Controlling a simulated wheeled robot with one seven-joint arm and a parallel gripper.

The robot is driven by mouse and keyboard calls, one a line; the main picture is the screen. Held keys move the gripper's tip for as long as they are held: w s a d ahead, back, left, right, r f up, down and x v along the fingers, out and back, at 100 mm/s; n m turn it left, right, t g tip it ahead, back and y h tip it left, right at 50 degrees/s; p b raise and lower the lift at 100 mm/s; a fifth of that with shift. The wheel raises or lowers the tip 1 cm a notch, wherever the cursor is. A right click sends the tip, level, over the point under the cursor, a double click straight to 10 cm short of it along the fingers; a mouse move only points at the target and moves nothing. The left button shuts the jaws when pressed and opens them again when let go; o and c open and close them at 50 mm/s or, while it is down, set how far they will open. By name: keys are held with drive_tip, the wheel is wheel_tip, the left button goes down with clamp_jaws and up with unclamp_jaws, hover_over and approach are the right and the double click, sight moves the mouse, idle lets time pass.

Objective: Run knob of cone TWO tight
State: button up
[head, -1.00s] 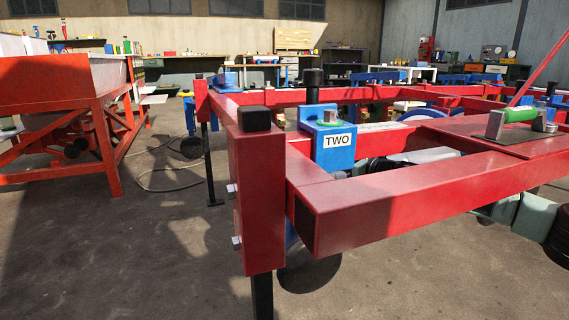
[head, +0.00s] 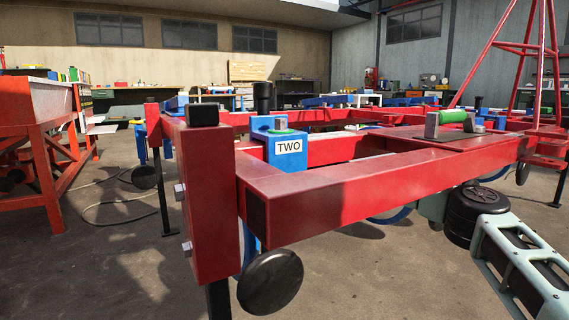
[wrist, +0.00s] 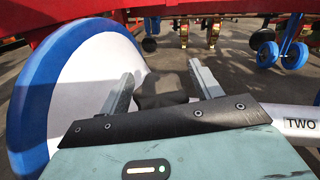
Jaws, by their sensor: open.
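My gripper (wrist: 163,80) shows in the wrist view with its two grey fingers apart. A dark, blocky knob-like piece (wrist: 161,88) shows between and beyond the fingers; I cannot tell whether they touch it. A TWO label (wrist: 300,124) is on a pale bar or tube at the right. A big white disc or cone with a blue rim (wrist: 68,95) fills the left side, close beside the left finger. My gripper's fingers are not visible there.
The red frame (head: 370,193) spans the head view, with a black disc (head: 270,282) low under its near corner. A red-legged bin (head: 40,135) stands left. Blue wheels (wrist: 290,55) hang beyond in the wrist view.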

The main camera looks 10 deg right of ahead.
drive_tip(key=c, duration=1)
drive_tip(key=shift+m+h, duration=0.4)
drive_tip(key=m+h, duration=0.1)
drive_tip(key=m, duration=0.1)
drive_tip(key=m+t+h, duration=0.1)
drive_tip(key=m+h, duration=0.1)
drive_tip(key=m+t+h, duration=0.1)
drive_tip(key=m+h, duration=0.1)
drive_tip(key=shift+w+d+p, duration=0.15)
drive_tip(key=shift+d+p, duration=0.1)
drive_tip(key=shift+p, duration=0.05)
drive_tip(key=shift+d+m+h+p, duration=0.25)
drive_tip(key=shift+m+h+p, duration=0.05)
drive_tip(key=shift+m+h, duration=1.15)
drive_tip(key=shift+d+m+h+p, duration=0.2)
drive_tip(key=shift+m+h+p, duration=0.05)
drive_tip(key=shift+m+h, duration=1.2)
drive_tip(key=shift+f+m+g, duration=0.1)
drive_tip(key=shift+m+g, duration=0.2)
drive_tip(key=o, duration=1)
